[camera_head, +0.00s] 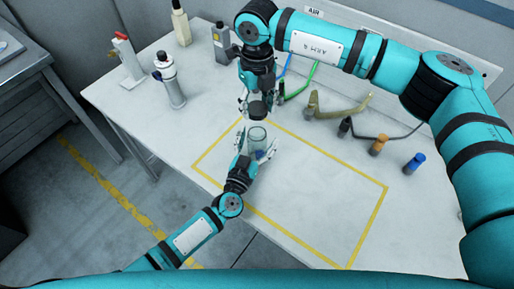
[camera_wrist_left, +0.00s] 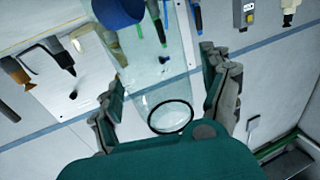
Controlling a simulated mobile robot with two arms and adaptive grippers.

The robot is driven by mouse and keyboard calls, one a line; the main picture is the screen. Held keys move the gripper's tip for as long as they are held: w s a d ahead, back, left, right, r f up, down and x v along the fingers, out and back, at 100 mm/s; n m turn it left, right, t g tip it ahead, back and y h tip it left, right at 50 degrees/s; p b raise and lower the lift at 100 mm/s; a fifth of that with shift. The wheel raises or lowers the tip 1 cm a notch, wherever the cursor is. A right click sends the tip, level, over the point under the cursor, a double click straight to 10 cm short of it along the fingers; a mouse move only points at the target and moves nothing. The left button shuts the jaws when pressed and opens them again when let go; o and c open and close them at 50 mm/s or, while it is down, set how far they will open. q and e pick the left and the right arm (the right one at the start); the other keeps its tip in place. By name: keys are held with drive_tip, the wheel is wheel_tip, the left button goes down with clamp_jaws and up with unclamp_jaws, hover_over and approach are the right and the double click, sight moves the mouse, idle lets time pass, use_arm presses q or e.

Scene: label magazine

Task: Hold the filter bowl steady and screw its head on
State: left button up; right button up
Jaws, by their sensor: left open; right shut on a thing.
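The clear filter bowl (camera_head: 257,136) stands on the white table at the left part of the yellow outline. In the left wrist view the bowl (camera_wrist_left: 168,88) is see-through with a dark ring (camera_wrist_left: 170,117), between my left fingers. My left gripper (camera_head: 255,152) is open around the bowl, with gaps visible in the wrist view (camera_wrist_left: 165,95). My right gripper (camera_head: 258,98) points down above the bowl. It is shut on a dark rounded piece, the filter head (camera_head: 258,110), held over the bowl and apart from it. The grip itself is partly hidden.
A grey bottle (camera_head: 170,82), a red-topped tool (camera_head: 127,58) and a dark canister (camera_head: 221,42) stand at the back left. Brown fittings (camera_head: 325,110), an orange-capped piece (camera_head: 378,144) and a blue-capped piece (camera_head: 414,163) stand right. The yellow outline's (camera_head: 317,148) right part is clear.

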use_arm(q)
clamp_jaws()
use_arm(e)
hover_over(255, 126)
drive_tip(key=s, duration=0.2)
drive_tip(key=shift+d+f, duration=0.15)
drive_tip(key=shift+f, duration=1.1)
drive_tip(key=shift+d+f, duration=0.1)
drive_tip(key=shift+f, duration=1.15)
drive_tip(key=shift+s+a+f+n, duration=0.15)
drive_tip(key=shift+s+f, duration=0.15)
drive_tip(key=shift+f, duration=0.15)
drive_tip(key=shift+s+f+n, duration=0.15)
drive_tip(key=shift+s+f, duration=0.1)
drive_tip(key=shift+f, duration=0.15)
drive_tip(key=shift+f, duration=0.6)
